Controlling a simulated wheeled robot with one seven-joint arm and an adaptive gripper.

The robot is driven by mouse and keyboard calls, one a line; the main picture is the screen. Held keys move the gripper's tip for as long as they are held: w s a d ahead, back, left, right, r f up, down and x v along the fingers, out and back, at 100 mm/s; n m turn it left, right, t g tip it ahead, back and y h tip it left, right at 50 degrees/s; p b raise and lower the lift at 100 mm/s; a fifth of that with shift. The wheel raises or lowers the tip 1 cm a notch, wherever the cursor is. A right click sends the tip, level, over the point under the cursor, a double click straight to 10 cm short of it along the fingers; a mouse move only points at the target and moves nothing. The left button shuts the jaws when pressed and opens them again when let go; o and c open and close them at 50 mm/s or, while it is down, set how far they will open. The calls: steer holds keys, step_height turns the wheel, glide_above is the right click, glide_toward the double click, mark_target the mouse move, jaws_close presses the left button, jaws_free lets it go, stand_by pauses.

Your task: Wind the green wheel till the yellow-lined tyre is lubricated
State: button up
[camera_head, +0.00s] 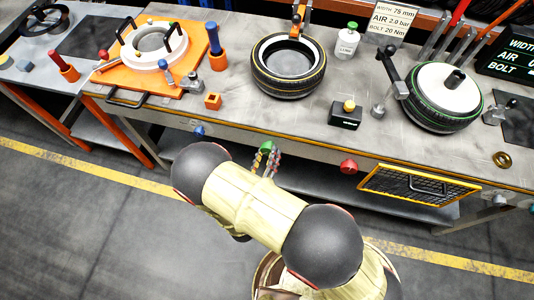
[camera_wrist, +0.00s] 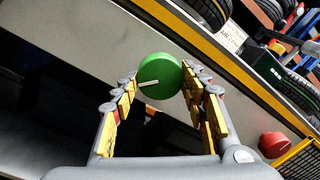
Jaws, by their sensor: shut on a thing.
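The green wheel (camera_head: 266,147) is a small round knob on the front edge of the bench. It shows larger in the wrist view (camera_wrist: 161,75), with a pale handle or mark on its face. My gripper (camera_head: 265,156) is shut on the green wheel, its yellow-padded fingers on either side of the rim, as the wrist view shows (camera_wrist: 159,84). In the head view the fingers partly hide the wheel. The yellow-lined tyre (camera_head: 263,78) lies flat on the bench behind the wheel, under an orange nozzle (camera_head: 300,14). I cannot tell whether its surface is lubricated.
A red knob (camera_head: 348,166) and a blue knob (camera_head: 199,131) sit on the same bench front. A green-lined tyre (camera_head: 430,117) lies at the right. A white bottle (camera_head: 347,43) and a black box with a yellow button (camera_head: 345,117) stand between the tyres.

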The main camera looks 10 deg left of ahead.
stand_by(0.3)
steer(key=o, duration=1.2)
steer(key=shift+c, duration=0.2)
steer(key=s, duration=0.7)
steer(key=shift+s+a+f, duration=0.15)
steer(key=shift+s+a, duration=0.05)
steer(key=shift+a, duration=0.25)
